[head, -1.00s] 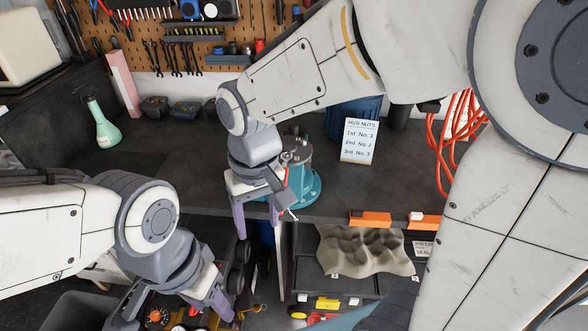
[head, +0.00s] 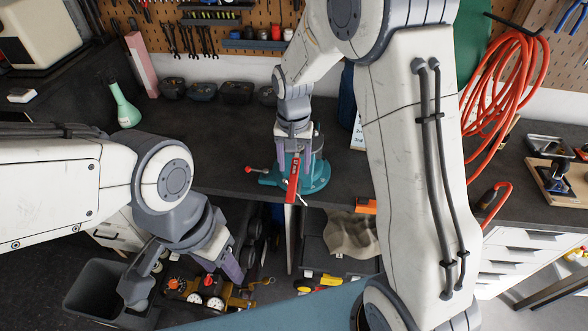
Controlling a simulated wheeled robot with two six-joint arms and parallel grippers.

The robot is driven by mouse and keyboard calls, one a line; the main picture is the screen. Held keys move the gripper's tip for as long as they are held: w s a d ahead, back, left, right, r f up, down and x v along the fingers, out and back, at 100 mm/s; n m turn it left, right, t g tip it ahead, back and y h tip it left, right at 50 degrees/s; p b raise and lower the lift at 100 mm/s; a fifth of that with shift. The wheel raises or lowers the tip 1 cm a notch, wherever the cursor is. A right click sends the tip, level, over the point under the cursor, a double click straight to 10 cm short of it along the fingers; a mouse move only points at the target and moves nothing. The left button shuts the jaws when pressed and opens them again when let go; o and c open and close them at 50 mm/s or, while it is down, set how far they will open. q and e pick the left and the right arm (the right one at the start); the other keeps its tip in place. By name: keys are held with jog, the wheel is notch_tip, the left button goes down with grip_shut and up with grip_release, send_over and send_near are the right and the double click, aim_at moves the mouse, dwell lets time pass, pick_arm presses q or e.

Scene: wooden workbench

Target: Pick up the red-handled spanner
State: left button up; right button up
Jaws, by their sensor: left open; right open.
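The red-handled spanner (head: 292,178) shows as a red handle in front of the teal bench vise (head: 316,178), close to the bench's front edge. It slants steeply, and its ends are partly hidden. My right gripper (head: 297,160) points down over the vise, right at the spanner's upper part. Its jaws are open; I cannot tell whether a finger touches the handle. My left gripper (head: 184,276) is open and empty, low in front of the bench at the left.
A green bottle (head: 124,108) stands on the bench at the left, and a grey bin (head: 92,292) is below. A toy-like orange and black vehicle (head: 205,291) lies under my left gripper. A coiled orange hose (head: 505,85) hangs at the right.

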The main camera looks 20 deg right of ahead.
aim_at(295, 170)
jog(key=shift+f+p, duration=0.35)
jog(key=shift+f, duration=1.1)
grip_shut()
